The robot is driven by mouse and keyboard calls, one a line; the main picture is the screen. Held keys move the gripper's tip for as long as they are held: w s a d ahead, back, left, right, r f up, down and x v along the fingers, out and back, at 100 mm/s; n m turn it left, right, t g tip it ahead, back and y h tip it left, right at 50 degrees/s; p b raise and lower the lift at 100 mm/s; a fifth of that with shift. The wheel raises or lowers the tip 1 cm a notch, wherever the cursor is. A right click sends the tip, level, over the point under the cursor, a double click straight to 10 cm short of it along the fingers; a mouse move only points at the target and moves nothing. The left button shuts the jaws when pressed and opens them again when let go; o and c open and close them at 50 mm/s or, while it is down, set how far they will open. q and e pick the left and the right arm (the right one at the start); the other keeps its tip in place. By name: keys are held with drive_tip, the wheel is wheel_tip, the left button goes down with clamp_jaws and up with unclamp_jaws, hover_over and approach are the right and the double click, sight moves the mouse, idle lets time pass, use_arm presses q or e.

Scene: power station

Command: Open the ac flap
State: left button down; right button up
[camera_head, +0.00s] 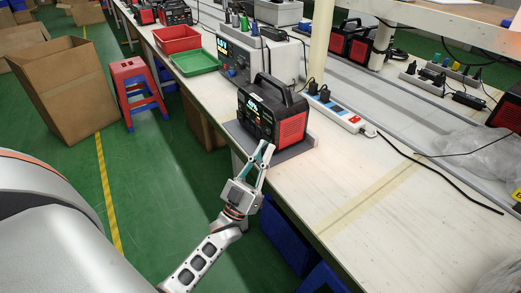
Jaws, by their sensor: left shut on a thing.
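A black and red power station (273,112) with a top handle and a lit display stands on a grey pad (290,149) near the table's front edge. My left gripper (264,150) reaches up from below, with its fingertips at the lower front face of the power station. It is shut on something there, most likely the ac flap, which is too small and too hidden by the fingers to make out. My right gripper is not in view.
A white power strip (338,112) and black cable lie right of the power station on the long table (360,185). A larger device (258,57), a green tray (195,62) and a red tray (177,39) stand behind it. A red and blue stool (137,90) and cardboard box (63,88) stand on the floor.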

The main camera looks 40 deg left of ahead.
use_arm(q)
drive_tip(key=shift+d+n+y, duration=0.35)
drive_tip(key=shift+n+y, duration=0.05)
drive_tip(key=shift+y, duration=0.5)
drive_tip(key=c, duration=2.2)
unclamp_jaws()
drive_tip(key=shift+w, duration=0.1)
drive_tip(key=shift+o, duration=0.2)
drive_tip(key=shift+a+y, duration=0.1)
drive_tip(key=shift+y, duration=0.2)
drive_tip(key=v, duration=1.2)
